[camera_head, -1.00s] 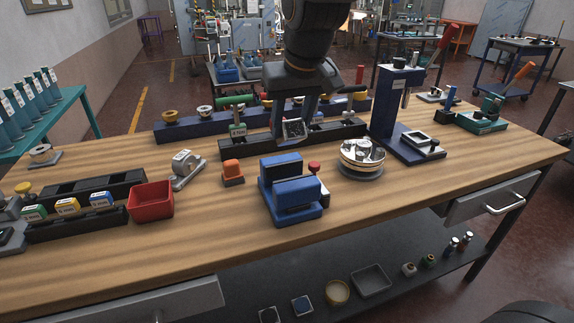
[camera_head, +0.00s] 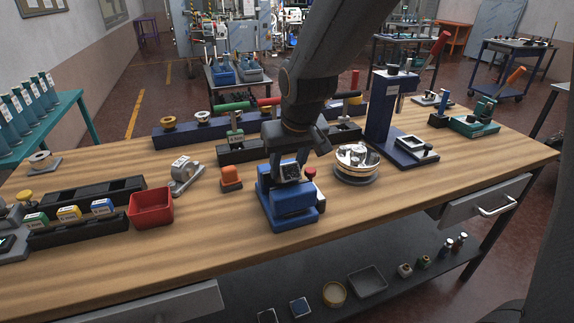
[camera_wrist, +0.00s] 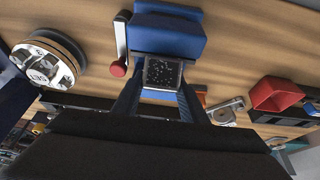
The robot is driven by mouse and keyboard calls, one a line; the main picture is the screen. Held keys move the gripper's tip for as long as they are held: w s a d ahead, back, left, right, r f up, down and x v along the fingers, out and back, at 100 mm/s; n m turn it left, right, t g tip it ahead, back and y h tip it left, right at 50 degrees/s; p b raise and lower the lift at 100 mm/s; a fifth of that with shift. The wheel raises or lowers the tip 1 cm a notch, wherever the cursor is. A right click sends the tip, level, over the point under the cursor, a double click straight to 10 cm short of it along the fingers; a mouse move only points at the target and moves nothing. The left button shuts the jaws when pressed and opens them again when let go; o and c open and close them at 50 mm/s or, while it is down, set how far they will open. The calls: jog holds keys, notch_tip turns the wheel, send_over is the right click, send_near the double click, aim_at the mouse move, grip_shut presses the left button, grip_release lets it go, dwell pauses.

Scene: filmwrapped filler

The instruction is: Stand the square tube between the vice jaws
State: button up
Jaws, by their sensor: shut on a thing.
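The square tube (camera_head: 290,172) shows its dark speckled square end with a pale rim. My gripper (camera_head: 291,166) is shut on it and holds it over the blue vice (camera_head: 293,221). In the wrist view the tube (camera_wrist: 162,73) sits between the two fingers (camera_wrist: 160,92), in front of the blue vice jaws (camera_wrist: 168,35). The vice has a red-knobbed handle (camera_wrist: 118,68) at its side. The gripper and tube cover the rear jaw and the gap in the head view, so I cannot tell whether the tube reaches into the gap.
An orange block (camera_head: 230,178) and a red bin (camera_head: 151,207) stand left of the vice. A round metal fixture (camera_head: 355,162) stands close on the right, with a tall blue press (camera_head: 392,112) beyond. The bench front is clear.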

jog(key=o, duration=1.5)
jog(key=shift+f, duration=0.1)
jog(key=shift+c, duration=0.2)
jog(key=shift+f+b, duration=0.1)
jog(key=shift+b, duration=0.2)
